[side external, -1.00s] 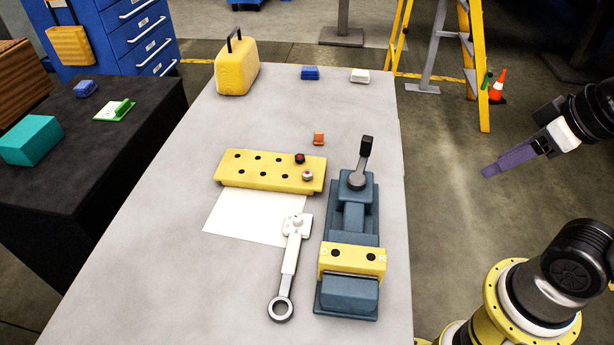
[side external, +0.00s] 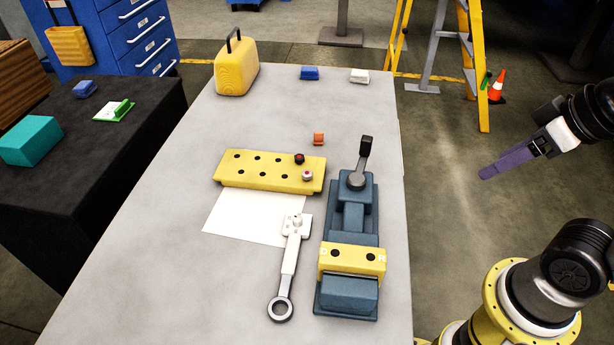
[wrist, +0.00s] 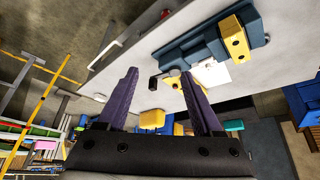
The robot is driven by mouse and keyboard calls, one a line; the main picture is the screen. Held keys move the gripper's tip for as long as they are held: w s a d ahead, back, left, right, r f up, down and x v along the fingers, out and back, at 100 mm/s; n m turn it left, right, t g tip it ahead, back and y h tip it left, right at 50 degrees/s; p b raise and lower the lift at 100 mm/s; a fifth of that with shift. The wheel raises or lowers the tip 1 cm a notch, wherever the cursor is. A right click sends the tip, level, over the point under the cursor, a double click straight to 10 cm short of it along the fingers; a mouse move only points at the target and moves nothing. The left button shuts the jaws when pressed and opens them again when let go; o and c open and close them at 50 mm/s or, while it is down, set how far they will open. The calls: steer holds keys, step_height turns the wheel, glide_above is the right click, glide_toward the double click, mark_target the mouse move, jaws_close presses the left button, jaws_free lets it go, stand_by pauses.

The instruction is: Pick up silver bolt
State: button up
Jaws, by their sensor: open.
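A silver bolt (side external: 307,175) with a reddish top stands in a hole near the right front end of a yellow block with holes (side external: 262,170). A dark bolt (side external: 299,158) with a red mark stands just behind it in the same block. My gripper (side external: 487,172) is off the right side of the table, well away from the block and above the floor. In the wrist view its two purple fingers (wrist: 160,78) are spread apart with nothing held between them. I cannot make out the silver bolt clearly in the wrist view.
A blue-grey clamp fixture (side external: 350,210) with an upright dark-handled lever and a yellow block (side external: 352,260) stands right of the bolts. A torque-wrench-like tool (side external: 289,265) and white sheet (side external: 232,218) lie in front. A small orange part (side external: 319,139) sits behind. The table's left side is clear.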

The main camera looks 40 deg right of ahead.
steer(key=w+r+m, duration=0.8)
steer(key=m, duration=0.2)
steer(key=m+g, duration=0.6)
steer(key=m, duration=0.2)
glide_above(307, 173)
steer(key=f, duration=2.4)
steer(key=shift+s+d+f, duration=0.1)
steer(key=shift+s+d, duration=0.1)
steer(key=shift+d, duration=0.15)
steer(key=shift+w+a+f, duration=0.1)
steer(key=shift+a+f, duration=0.1)
steer(key=shift+f, duration=1.45)
steer(key=shift+w+a+f, duration=0.1)
steer(key=shift+a+f, duration=0.1)
steer(key=shift+f, duration=1.4)
